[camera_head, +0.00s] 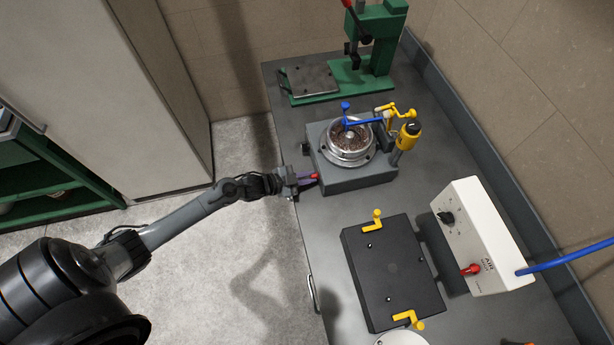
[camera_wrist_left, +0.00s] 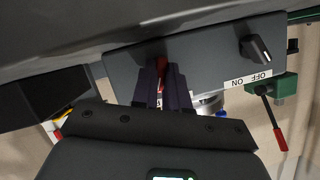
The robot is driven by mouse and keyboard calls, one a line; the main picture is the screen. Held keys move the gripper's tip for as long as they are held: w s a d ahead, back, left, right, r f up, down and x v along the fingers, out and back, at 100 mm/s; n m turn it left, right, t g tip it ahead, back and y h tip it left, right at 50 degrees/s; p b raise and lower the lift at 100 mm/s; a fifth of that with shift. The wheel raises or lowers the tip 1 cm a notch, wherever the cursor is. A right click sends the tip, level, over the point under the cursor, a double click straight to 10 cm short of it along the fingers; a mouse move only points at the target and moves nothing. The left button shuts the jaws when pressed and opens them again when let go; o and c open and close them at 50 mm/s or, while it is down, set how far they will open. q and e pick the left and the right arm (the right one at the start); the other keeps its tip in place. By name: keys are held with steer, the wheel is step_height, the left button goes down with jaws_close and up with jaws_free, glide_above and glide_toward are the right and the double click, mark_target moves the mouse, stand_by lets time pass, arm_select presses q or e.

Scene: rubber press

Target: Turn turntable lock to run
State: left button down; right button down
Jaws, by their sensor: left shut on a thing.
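The turntable unit (camera_head: 358,181) is a grey box with a round metal turntable (camera_head: 347,155) on top, standing on the bench. A red lever (camera_head: 314,176), likely the turntable lock, sits on the box's left front side. My left gripper (camera_head: 305,178) is at that side, its fingers shut on the red lever. In the left wrist view, the two dark fingers (camera_wrist_left: 162,88) close around the red lever (camera_wrist_left: 163,75), which they partly hide. The lever's lock or run marking is hidden. My right gripper is in neither view.
A black knob (camera_wrist_left: 257,48) with an OFF/ON label is on the same face. A green press (camera_head: 372,50) stands behind. A black plate with yellow clamps (camera_head: 388,272) and a white control box (camera_head: 478,235) with a blue hose are nearer. Bare bench lies between.

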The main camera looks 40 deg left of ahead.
arm_select(q)
steer(key=shift+d+m, duration=0.1)
steer(key=shift+m, duration=0.3)
steer(key=shift+y, duration=0.3)
steer(key=c, duration=1.1)
jaws_free()
steer(key=shift+c, duration=0.2)
steer(key=shift+s, duration=0.1)
steer(key=v, duration=1)
steer(key=shift+s, duration=0.35)
steer(key=shift+f, duration=0.1)
